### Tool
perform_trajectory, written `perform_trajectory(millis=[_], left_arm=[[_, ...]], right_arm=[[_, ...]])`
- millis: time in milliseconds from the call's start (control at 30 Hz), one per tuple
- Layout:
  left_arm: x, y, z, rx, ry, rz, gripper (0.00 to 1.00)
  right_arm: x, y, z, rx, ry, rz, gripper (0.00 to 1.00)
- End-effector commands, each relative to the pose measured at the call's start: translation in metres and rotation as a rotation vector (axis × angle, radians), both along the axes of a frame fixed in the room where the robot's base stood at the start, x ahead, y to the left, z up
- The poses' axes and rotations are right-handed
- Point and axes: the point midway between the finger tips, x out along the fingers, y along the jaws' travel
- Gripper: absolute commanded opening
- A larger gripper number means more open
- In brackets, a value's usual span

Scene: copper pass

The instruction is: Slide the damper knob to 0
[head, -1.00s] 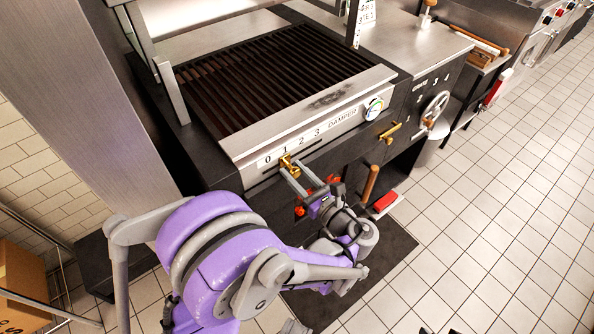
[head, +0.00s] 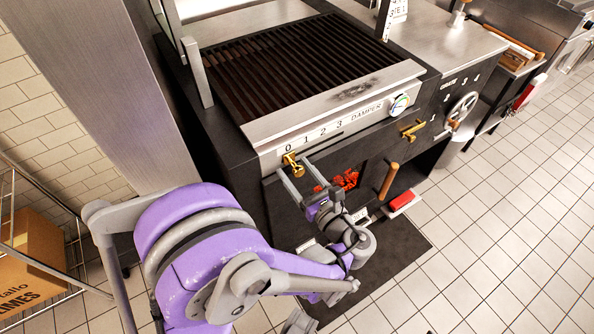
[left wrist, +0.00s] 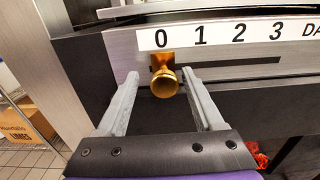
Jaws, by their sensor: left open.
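The brass damper knob (head: 295,168) sits on its slot in the grill's front panel, directly below the printed 0 (head: 289,149). In the left wrist view the knob (left wrist: 164,82) faces me, with the 0 (left wrist: 161,38) above it and the slot running right under 1, 2 and 3. My left gripper (head: 295,175) is open in front of the panel. In the left wrist view its fingertips (left wrist: 160,75) stand either side of the knob, with a gap on both sides. My right gripper is not in view.
The dark grill grate (head: 290,65) lies above the panel. A dial (head: 399,104) and a brass handle (head: 412,130) are to the right. A wooden handle (head: 389,181) juts out beside glowing red coals (head: 346,180). A cardboard box (head: 30,265) stands at left.

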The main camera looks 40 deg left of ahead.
Motion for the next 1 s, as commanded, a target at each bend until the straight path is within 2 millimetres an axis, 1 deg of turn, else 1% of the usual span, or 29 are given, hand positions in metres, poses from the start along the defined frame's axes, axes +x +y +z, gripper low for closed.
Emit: perform_trajectory(millis=[67,167,267,500,633,800,1000], left_arm=[[0.000,-0.002,0.000,0.000,0.000,-0.002,0.69],[-0.003,-0.010,0.000,0.000,0.000,-0.004,0.69],[-0.009,-0.025,0.000,-0.001,0.000,-0.006,0.69],[-0.028,-0.071,0.000,-0.001,0.000,-0.007,0.69],[-0.035,-0.089,0.000,-0.001,0.000,-0.004,0.69],[-0.041,-0.099,0.000,0.000,0.000,0.000,0.69],[-0.042,-0.100,0.000,0.000,0.000,0.002,0.69]], right_arm=[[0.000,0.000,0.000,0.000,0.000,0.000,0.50],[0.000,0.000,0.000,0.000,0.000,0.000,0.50],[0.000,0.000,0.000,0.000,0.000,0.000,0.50],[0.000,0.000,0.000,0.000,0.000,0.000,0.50],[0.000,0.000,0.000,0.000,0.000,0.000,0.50],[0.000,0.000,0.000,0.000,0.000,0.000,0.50],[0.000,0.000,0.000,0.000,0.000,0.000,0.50]])
